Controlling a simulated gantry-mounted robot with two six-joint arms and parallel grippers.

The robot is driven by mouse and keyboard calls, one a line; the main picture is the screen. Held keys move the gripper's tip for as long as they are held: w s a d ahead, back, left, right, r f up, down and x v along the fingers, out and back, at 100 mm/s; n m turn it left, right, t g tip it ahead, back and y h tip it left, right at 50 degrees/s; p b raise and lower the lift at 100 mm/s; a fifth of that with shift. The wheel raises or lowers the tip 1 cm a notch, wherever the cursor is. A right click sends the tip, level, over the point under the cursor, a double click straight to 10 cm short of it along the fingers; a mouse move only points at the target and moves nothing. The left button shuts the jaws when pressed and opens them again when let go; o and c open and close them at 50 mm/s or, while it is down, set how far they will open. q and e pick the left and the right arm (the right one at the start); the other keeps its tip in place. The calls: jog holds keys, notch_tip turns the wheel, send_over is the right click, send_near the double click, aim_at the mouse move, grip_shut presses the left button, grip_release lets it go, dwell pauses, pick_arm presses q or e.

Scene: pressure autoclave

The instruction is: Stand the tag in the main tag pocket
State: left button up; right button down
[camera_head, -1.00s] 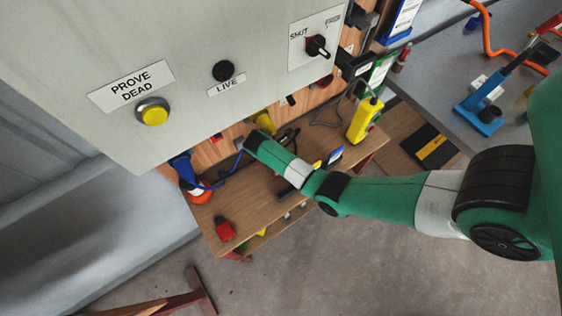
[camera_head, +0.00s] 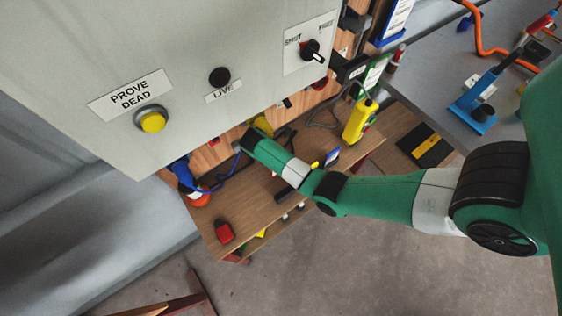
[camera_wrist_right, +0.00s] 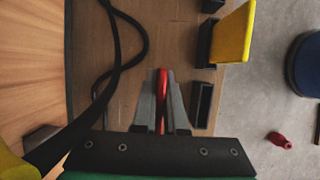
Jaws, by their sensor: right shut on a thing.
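In the right wrist view my right gripper (camera_wrist_right: 162,90) is shut on a thin red piece (camera_wrist_right: 162,84), seen edge-on, which looks like the tag. Its face is hidden between the fingers. An empty dark slot-shaped pocket (camera_wrist_right: 201,104) lies just right of the fingertips. A yellow tag or block (camera_wrist_right: 233,34) stands in a black holder (camera_wrist_right: 204,44) further up. I cannot tell which pocket is the main one. In the head view my right arm reaches over the wooden shelf (camera_head: 262,212), and its gripper is hidden. My left gripper is not in view.
A black cable (camera_wrist_right: 114,60) loops left of the gripper. The head view shows a red object (camera_head: 224,232) on the shelf, a yellow pendant (camera_head: 358,122), a blue tag-like piece (camera_head: 332,157), and the panel with a yellow button (camera_head: 152,121) overhead.

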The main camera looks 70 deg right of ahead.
jog(key=s+a+r+p, duration=0.2)
jog(key=a+r+p, duration=0.3)
jog(key=a, duration=0.1)
jog(key=s+a+r+p, duration=0.2)
jog(key=a+r+p, duration=0.3)
jog(key=a+p, duration=0.1)
jog(key=shift+s+a+r, duration=0.3)
jog(key=shift+a, duration=0.35)
